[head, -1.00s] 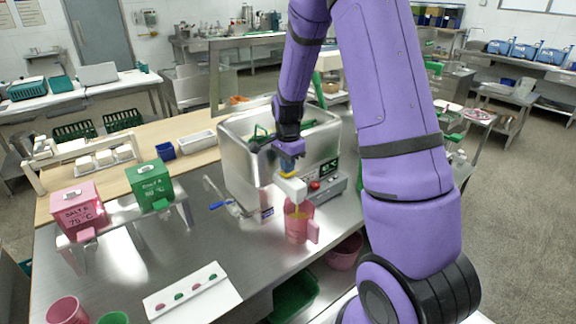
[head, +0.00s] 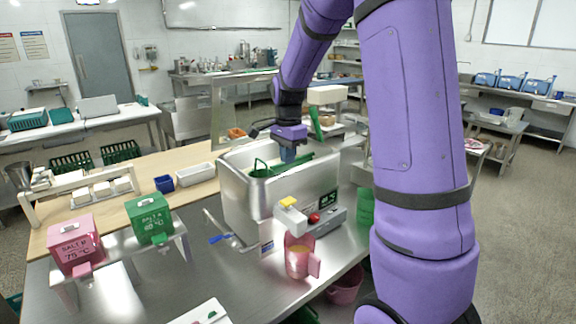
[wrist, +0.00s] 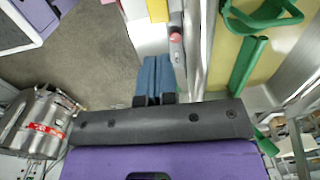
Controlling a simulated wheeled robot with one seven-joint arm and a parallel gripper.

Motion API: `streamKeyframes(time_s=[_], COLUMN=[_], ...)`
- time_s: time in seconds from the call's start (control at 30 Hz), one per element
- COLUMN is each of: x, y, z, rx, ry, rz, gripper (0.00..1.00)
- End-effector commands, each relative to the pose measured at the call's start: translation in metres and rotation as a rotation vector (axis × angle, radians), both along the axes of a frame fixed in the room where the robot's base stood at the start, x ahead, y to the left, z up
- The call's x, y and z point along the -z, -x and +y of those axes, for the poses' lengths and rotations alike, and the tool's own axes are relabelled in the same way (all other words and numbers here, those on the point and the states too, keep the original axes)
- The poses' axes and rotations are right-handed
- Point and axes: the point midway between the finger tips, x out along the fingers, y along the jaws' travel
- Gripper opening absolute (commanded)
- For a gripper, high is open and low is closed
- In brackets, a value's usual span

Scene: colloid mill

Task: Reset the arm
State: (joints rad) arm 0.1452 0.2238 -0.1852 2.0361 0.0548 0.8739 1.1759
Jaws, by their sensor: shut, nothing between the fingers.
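My purple arm reaches over the steel machine, and my gripper (head: 288,154) hangs by its top, pointing down. Its blue fingers (wrist: 154,78) are together with nothing between them. The steel machine (head: 240,205) is an open-topped box with green parts inside. On its front are a white block with a yellow top (head: 288,203), a red button (head: 314,218) and a small dark display (head: 328,201). The gripper is above the yellow top and apart from it. A pink jug (head: 300,262) with yellow inside stands below the white block.
A pink box (head: 75,245) and a green box (head: 149,217) stand on a rack at left. A lever with a blue grip (head: 220,239) sticks out at the machine's left. A pink bucket (head: 345,285) is below the table edge. The floor at right is open.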

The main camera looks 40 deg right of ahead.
Motion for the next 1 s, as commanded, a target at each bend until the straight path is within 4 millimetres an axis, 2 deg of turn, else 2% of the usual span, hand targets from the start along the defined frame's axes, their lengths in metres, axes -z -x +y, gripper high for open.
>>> streamKeyframes(time_s=[0.63,0.77,1.0], x=[-0.004,-0.021,-0.07], y=[0.002,0.013,0.059], z=[0.002,0.013,0.052], rx=[-0.011,-0.089,-0.384], ry=[0.0,0.001,0.02], rz=[-0.006,-0.033,-0.121], gripper=[0.0,0.0,0.0])
